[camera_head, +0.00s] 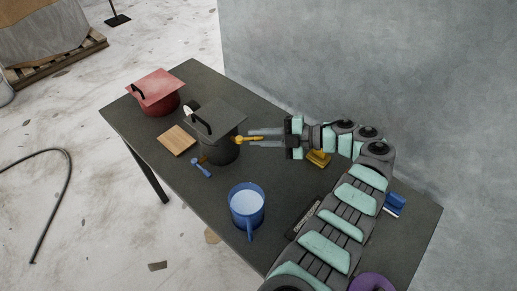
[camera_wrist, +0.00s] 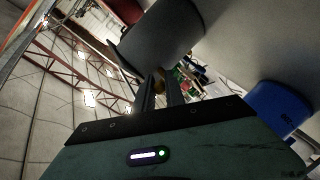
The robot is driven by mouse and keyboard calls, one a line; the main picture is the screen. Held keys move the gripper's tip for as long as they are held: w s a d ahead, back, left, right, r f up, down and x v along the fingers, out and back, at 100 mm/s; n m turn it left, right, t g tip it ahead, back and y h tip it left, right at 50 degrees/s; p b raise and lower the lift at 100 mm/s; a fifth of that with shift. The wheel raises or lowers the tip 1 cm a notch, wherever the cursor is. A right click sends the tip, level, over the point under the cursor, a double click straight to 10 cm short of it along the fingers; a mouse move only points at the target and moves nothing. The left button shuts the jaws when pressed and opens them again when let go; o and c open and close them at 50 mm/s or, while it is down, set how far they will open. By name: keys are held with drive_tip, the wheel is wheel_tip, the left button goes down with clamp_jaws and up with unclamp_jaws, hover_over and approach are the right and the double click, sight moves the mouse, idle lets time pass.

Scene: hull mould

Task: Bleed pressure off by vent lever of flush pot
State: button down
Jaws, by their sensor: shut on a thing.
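The flush pot is most likely the dark grey pot (camera_head: 220,150) with a square grey lid (camera_head: 222,116) and a black looped handle, standing on the table. A brass-coloured vent lever (camera_head: 238,140) sticks out of its right side. My gripper (camera_head: 250,137) comes in from the right, its fingertips closed on the lever's outer end. In the wrist view the two fingers (camera_wrist: 160,92) run up to the small brass lever (camera_wrist: 159,78), with the grey pot (camera_wrist: 160,42) beyond. The fingers partly cover the lever there.
A red pot (camera_head: 158,96) stands at the far left of the dark table (camera_head: 280,195). A yellow object (camera_head: 319,158) sits under my arm. A grey wall (camera_head: 400,80) rises behind.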

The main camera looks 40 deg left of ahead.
drive_tip(key=b, duration=0.2)
drive_tip(key=shift+w+f+g+b, duration=0.1)
drive_tip(key=shift+f+g+b, duration=0.15)
drive_tip(key=shift+g+b, duration=0.15)
drive_tip(key=shift+r, duration=0.3)
drive_tip(key=c, duration=1.4)
unclamp_jaws()
wheel_tip(320, 180, up, 20)
drive_tip(key=p, duration=0.8)
